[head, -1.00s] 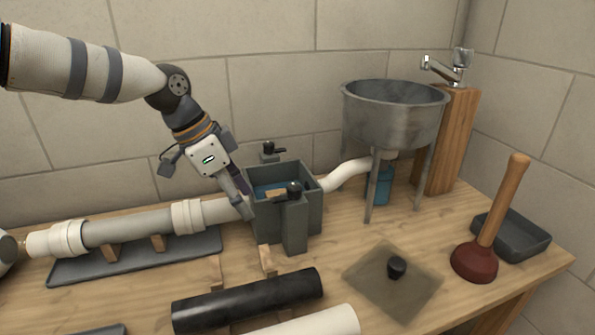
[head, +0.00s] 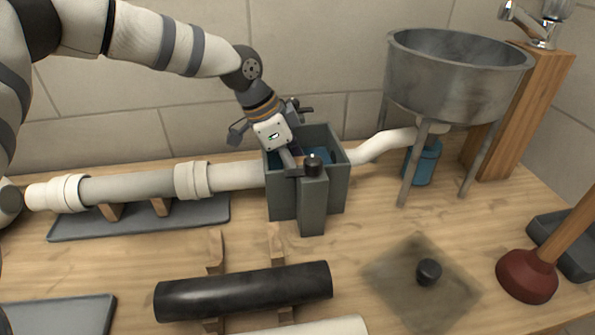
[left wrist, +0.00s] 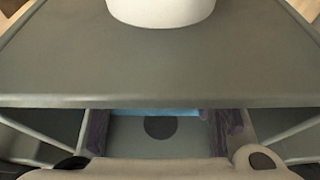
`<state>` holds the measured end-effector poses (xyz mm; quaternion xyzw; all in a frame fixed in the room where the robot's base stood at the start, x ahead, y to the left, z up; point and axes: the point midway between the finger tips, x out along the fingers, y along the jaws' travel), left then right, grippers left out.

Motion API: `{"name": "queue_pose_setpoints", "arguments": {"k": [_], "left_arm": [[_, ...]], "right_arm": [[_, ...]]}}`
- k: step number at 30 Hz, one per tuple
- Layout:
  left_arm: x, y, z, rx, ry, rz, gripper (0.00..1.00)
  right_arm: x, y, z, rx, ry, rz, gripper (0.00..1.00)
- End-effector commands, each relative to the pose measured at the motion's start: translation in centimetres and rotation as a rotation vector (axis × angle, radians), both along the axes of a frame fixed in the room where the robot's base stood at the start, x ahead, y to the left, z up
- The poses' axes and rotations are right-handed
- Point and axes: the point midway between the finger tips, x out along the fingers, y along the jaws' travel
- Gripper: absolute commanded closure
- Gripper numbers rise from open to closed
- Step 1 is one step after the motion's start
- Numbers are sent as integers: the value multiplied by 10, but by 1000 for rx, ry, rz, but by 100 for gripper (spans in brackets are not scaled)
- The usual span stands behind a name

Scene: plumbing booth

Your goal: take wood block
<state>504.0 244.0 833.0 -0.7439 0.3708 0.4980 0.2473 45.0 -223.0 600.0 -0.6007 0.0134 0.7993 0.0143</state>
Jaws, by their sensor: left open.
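My left gripper (head: 290,160) reaches down from the upper left into the open top of the grey box (head: 279,205). Its two dark fingers stand apart in the left wrist view (left wrist: 160,132), with blue water and a dark round spot between them. I cannot make out the wood block in either current view; the gripper covers much of the box's opening in the head view. The box's grey wall (left wrist: 160,65) fills the upper part of the left wrist view. My right gripper is not in view.
A black-knobbed post (head: 313,195) stands at the box's front. White pipes (head: 235,175) join both its sides. A metal funnel basin (head: 455,75) stands at right, a plunger (head: 528,275) at front right. A black pipe (head: 243,290) lies in front. A flat plate with a knob (head: 428,272) lies nearby.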

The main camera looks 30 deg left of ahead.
Motion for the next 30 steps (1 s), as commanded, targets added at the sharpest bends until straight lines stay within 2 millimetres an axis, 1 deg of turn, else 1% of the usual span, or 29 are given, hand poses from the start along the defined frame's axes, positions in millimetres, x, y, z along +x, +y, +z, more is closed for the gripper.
{"name": "queue_pose_setpoints", "arguments": {"k": [6,7,8,9,11,12,13,14,20,22,23,25,30], "left_arm": [[1,-1,0,0,-4,0,48],[1,-1,0,0,-4,0,53],[1,-1,0,0,-4,0,60],[1,-1,0,0,-4,0,69],[1,-1,0,0,-3,0,82],[1,-1,0,0,-3,0,91],[1,-1,0,0,-3,0,98],[1,-1,0,0,-3,0,100],[1,-1,0,1,-2,0,100],[1,-1,3,1,-4,-1,100],[2,-1,7,1,-6,0,100],[2,-1,23,2,-9,-1,100],[2,-1,69,0,-10,0,100]], "right_arm": [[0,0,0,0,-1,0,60],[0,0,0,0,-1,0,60],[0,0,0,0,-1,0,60],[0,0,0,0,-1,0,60],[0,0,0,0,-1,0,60],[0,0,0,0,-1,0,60],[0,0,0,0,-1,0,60],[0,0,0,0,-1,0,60],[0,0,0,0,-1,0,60],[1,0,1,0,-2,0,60],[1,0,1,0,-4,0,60],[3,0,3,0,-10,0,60],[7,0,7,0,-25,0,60]]}}
